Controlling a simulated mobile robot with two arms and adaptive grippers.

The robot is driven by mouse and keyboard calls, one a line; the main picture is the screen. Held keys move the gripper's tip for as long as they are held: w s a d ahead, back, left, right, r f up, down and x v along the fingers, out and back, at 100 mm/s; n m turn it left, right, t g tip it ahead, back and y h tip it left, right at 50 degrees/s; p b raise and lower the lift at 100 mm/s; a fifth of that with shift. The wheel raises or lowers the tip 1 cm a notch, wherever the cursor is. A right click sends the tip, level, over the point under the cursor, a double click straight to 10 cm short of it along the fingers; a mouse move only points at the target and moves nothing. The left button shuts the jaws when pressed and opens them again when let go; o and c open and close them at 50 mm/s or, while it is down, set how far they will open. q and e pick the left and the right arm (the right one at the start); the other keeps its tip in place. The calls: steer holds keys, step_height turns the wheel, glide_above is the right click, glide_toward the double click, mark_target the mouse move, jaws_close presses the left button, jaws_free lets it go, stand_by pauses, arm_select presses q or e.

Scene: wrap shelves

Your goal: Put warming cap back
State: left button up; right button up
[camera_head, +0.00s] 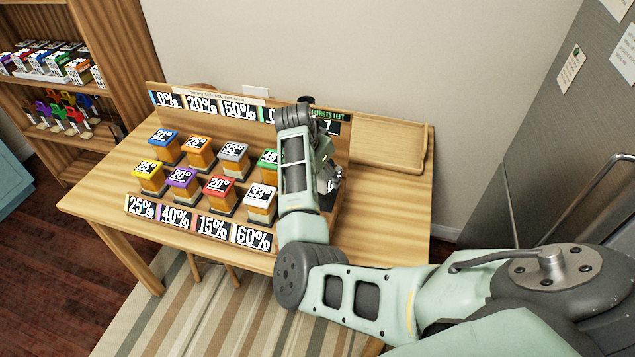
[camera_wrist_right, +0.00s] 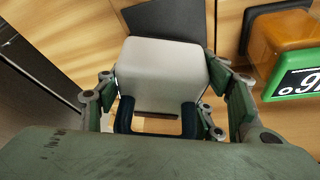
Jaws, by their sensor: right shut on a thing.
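My right gripper (camera_head: 326,180) is at the right end of the wooden display board, largely hidden by my own arm in the head view. In the right wrist view its fingers stand on both sides of a pale grey, rounded block (camera_wrist_right: 162,72), which looks like the warming cap, and are shut on it. A dark flat plate (camera_wrist_right: 165,20) shows just beyond the block; I cannot tell whether they touch. A block with an orange body and green top (camera_wrist_right: 285,50) is close by on the right of that view, apart from the fingers. My left gripper is not in view.
Two rows of coloured-top blocks, such as a red one (camera_head: 219,187), stand on the display board left of my gripper. Percentage labels (camera_head: 200,222) line its front. An empty wooden tray (camera_head: 388,145) lies on the table's right. A shelf (camera_head: 100,90) stands at left.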

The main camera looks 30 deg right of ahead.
steer(key=shift+w+a+f, duration=0.2)
steer(key=shift+w+f, duration=0.2)
steer(key=shift+f, duration=0.3)
steer(key=shift+f+p, duration=0.55)
steer(key=shift+f, duration=1.35)
steer(key=o, duration=1.3)
steer(key=shift+s, duration=0.15)
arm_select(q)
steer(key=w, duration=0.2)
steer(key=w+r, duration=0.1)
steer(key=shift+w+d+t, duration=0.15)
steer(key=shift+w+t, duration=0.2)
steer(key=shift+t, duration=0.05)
arm_select(e)
steer(key=shift+o, duration=1.1)
steer(key=shift+f, duration=0.15)
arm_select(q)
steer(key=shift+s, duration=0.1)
